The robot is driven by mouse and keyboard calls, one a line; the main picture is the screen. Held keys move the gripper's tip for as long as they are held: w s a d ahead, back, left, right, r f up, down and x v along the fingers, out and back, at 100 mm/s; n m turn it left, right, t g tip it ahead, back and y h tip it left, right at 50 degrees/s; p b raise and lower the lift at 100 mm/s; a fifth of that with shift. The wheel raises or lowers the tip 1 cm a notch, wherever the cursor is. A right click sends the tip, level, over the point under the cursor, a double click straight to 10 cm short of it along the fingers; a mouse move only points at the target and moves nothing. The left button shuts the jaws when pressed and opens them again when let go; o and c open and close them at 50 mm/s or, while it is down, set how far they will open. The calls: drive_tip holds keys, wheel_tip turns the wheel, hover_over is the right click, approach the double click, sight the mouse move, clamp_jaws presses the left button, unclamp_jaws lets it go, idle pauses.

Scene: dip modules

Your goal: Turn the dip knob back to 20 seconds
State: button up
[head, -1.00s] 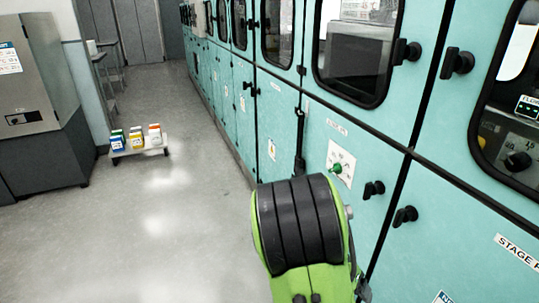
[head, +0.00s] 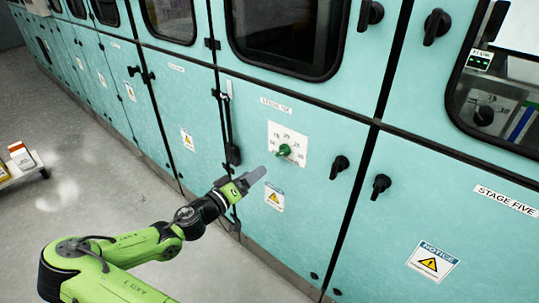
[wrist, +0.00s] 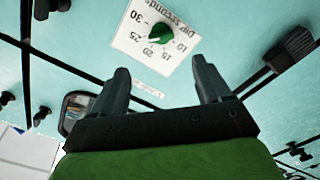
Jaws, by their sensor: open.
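The green dip knob (head: 285,150) sits on a white dial plate (head: 302,137) on a teal cabinet door. In the wrist view the knob (wrist: 160,33) shows upside down among marks for 10, 15, 20, 25 and 30 under the words "Dip seconds". Its narrow end seems to lean toward 25, but I cannot tell exactly. My gripper (wrist: 161,70) is open and empty, its two fingers spread below the knob in the wrist view. In the head view my gripper (head: 254,175) is lower left of the knob, apart from it.
Black door latches (head: 339,166) stick out right of the dial, with another (head: 380,186) on the neighbouring door. A vertical black bar (head: 229,130) runs to its left. A yellow warning label (head: 274,198) is below. A low white cart (head: 20,165) stands at far left; the floor between is clear.

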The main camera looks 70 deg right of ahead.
sight(280, 154)
drive_tip(key=b+x, duration=0.1)
drive_tip(key=x, duration=1.1)
drive_tip(key=shift+s+d+f, duration=0.1)
drive_tip(key=shift+d, duration=0.2)
drive_tip(key=c, duration=1)
drive_tip(key=shift+c, duration=0.2)
drive_tip(key=shift+n, duration=0.4)
drive_tip(key=n+p, duration=0.3)
drive_tip(key=shift+n, duration=0.4)
drive_tip(key=shift+n+p, duration=1.45)
drive_tip(key=shift+n, duration=0.65)
